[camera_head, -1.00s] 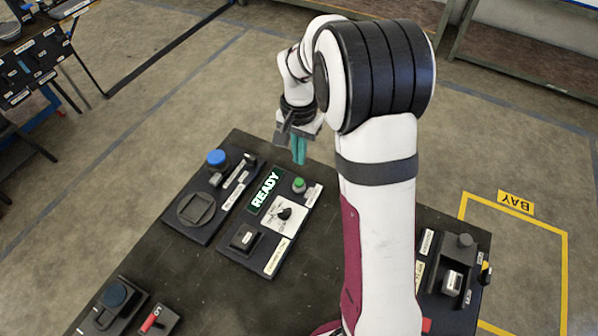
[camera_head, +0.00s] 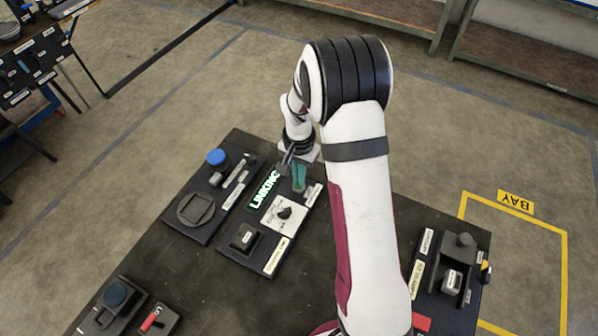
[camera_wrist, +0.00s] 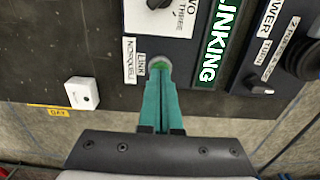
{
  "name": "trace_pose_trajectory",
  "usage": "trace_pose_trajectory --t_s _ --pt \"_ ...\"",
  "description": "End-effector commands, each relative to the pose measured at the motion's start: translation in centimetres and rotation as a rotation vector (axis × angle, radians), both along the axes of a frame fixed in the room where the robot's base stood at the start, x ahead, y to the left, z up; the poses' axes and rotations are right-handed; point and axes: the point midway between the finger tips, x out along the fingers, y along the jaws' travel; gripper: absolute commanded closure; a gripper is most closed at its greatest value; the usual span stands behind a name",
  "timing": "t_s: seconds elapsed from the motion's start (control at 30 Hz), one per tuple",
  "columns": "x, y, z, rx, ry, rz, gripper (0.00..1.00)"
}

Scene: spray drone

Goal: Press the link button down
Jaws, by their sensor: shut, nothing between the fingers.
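The green link button (camera_wrist: 159,64) sits in a grey collar beside the "LINK" label, at the top of a dark panel. My gripper (camera_wrist: 160,78) is shut and empty, with its teal fingertips on or directly over the button; they cover most of it. In the head view my gripper (camera_head: 298,188) points down at the button's place and hides it. The green-lit display (camera_head: 264,190) on the same panel reads "LINKING", and it also shows in the wrist view (camera_wrist: 215,45).
The panel (camera_head: 254,256) also carries a white plate with a black knob (camera_head: 285,212) and a black rocker (camera_head: 244,238). A panel with a blue knob (camera_head: 216,157) stands to the left. More devices (camera_head: 452,282) sit at the table's right.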

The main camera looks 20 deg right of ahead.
Motion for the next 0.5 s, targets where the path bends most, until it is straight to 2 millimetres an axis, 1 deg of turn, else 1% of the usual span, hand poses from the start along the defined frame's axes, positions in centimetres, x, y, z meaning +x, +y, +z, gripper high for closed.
trace_pose_trajectory --t_s 0.03,0.1,0.3,0.4,0.47,0.5 --pt "-0.1 0.0 -0.9 0.000 0.004 0.002 1.00" --pt "-0.2 0.0 -1.4 -0.001 0.005 0.003 1.00" --pt "-0.3 0.0 -1.4 0.000 0.007 0.003 1.00" --pt "-0.3 0.0 -1.2 0.000 0.007 0.002 1.00" --pt "-0.2 0.0 -0.7 -0.001 0.004 0.002 1.00" --pt "-0.1 0.0 -0.1 0.000 0.001 0.001 1.00"
